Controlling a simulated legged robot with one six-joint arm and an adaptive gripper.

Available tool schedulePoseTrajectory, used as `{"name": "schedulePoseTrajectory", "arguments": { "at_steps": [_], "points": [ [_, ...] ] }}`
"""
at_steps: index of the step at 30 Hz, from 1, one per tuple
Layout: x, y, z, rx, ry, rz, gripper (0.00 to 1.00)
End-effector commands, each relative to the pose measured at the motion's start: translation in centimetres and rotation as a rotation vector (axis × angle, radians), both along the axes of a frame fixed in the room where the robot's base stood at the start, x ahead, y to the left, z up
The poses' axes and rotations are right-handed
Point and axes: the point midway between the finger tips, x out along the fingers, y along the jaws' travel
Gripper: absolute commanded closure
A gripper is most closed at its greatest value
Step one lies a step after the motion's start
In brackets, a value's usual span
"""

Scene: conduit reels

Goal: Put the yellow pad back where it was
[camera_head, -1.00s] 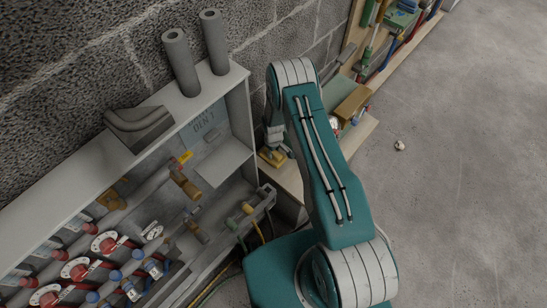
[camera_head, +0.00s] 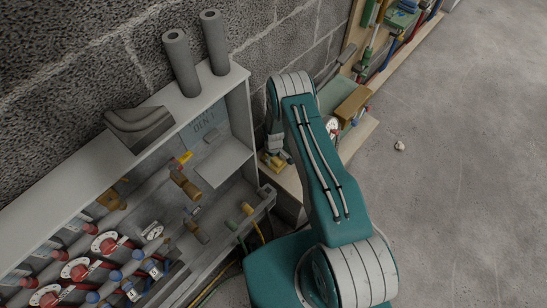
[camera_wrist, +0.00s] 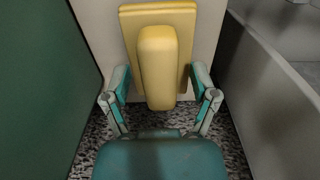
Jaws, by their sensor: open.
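The yellow pad (camera_wrist: 186,54) is a flat yellow plate with a raised, rounded yellow grip block (camera_wrist: 158,66) on it. In the wrist view it lies on a pale surface. My gripper (camera_wrist: 160,84) is open, with its teal-padded fingers on either side of the grip block and visible gaps between. In the head view the pad (camera_head: 271,160) shows small at the near end of a light wooden shelf, beside the grey cabinet. My gripper (camera_head: 275,150) is right above it and partly hides it.
The open grey cabinet (camera_head: 92,198) with reels and pipe fittings stands to the left. Grey tubes (camera_head: 181,62) stand on its top. A brown box (camera_head: 352,103) and other items lie further along the shelf. The concrete floor (camera_head: 460,180) on the right is mostly clear.

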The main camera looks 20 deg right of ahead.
Motion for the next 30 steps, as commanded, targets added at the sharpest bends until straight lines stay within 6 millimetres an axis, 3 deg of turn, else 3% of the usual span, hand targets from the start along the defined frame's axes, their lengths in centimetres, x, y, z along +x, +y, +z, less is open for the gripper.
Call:
{"name": "schedulePoseTrajectory", "arguments": {
  "at_steps": [8,21,30],
  "points": [
    [0.1,0.0,1.7,0.0,-0.002,0.0,0.24],
    [0.1,0.1,9.9,0.0,-0.002,0.0,0.24],
    [0.1,0.1,12.7,0.0,-0.004,-0.003,0.24]
  ]
}}
